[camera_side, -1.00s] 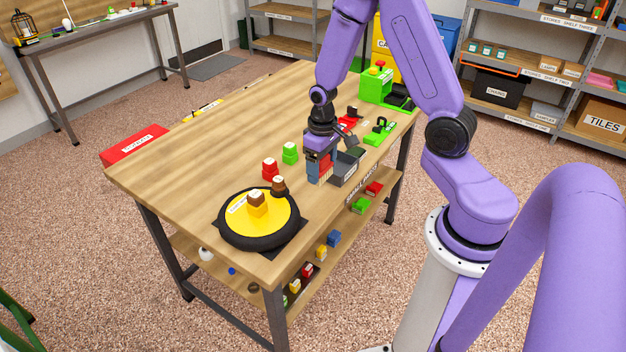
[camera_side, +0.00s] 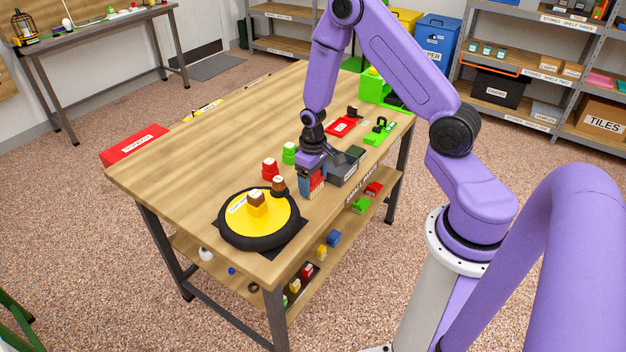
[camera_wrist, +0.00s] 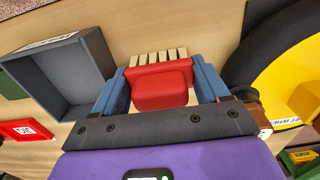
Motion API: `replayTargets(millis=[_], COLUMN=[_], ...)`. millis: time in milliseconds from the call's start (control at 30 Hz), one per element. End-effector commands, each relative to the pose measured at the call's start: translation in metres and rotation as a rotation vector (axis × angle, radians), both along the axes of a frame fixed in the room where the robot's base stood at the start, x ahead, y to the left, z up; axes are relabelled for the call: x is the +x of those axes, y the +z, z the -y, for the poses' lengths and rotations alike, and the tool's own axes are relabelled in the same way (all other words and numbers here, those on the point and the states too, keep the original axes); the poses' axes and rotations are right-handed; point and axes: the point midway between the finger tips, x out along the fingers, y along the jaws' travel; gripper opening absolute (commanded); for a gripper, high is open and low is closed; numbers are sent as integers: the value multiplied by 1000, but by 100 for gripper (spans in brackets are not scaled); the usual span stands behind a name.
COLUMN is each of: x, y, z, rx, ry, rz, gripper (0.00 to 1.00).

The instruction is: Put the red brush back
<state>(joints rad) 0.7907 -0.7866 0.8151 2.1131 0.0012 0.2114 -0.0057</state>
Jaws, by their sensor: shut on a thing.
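My gripper (camera_wrist: 164,88) is shut on the red brush (camera_wrist: 161,84), with a blue finger on each side of it. The brush's pale bristles point away from the wrist. In the side view my gripper (camera_side: 313,183) holds the brush (camera_side: 317,186) low over the near right part of the table, between the turntable and a grey bin. I cannot tell whether the bristles touch the table. A flat red tray (camera_side: 341,126) with a black part lies farther back; a red piece with a white label (camera_wrist: 25,130) shows at the left edge of the wrist view.
The grey open bin (camera_side: 344,172) is just right of my gripper. The yellow turntable (camera_side: 281,225) with a black rim is to the left. Red (camera_side: 269,169) and green (camera_side: 289,153) pieces stand behind. A green holder (camera_side: 379,132) is at the back right. The table's left middle is clear.

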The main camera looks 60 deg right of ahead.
Motion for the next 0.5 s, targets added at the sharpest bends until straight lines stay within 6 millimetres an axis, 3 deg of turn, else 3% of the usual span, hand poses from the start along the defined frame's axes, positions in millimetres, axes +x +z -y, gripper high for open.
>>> replayTargets(millis=[233,267,300,500], x=[0,0,0,0], y=[-3,-3,-3,-3], z=[0,0,0,0], rx=[0,0,0,0], ry=[1,1,1,1], rz=[-1,-1,-1,-1], gripper=[46,77,85,85])
